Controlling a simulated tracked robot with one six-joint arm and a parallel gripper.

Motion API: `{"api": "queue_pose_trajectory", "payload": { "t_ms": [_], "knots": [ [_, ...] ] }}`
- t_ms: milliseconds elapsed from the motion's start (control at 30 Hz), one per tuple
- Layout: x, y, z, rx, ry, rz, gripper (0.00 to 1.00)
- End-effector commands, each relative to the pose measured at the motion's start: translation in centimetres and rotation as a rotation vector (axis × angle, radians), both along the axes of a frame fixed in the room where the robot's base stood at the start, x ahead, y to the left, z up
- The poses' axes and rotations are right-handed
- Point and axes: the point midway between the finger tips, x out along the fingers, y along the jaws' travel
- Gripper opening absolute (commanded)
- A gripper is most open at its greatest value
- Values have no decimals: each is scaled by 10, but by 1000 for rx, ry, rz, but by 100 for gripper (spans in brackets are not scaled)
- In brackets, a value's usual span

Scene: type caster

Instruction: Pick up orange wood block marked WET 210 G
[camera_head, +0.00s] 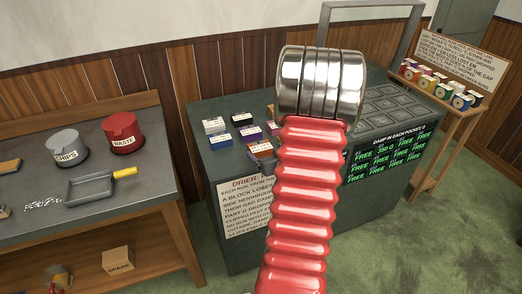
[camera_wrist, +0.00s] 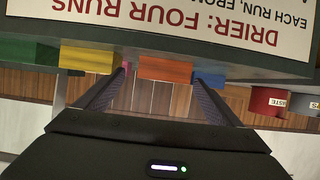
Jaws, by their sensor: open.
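In the wrist view, which is upside down, an orange block (camera_wrist: 165,68) shows between the two dark fingers of my gripper (camera_wrist: 160,82). The fingers are apart, and I see nothing clamped between them. Whether they are level with the block or short of it I cannot tell. No marking on the block can be read. In the head view an orange-brown block (camera_head: 260,148) sits on the drier top, just left of my red ribbed arm; I cannot tell if it is the same one.
A bench (camera_head: 150,200) stands left.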

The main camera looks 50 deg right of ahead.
Motion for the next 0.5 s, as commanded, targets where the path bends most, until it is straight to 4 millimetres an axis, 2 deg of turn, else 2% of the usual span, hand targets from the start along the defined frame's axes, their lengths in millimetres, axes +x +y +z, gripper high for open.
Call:
{"api": "queue_pose_trajectory", "payload": {
  "t_ms": [233, 500],
  "knots": [
    [6, -2, -3, 0, 0, 1, 88],
    [36, -14, -14, 0, 0, 3, 88]
  ]
}}
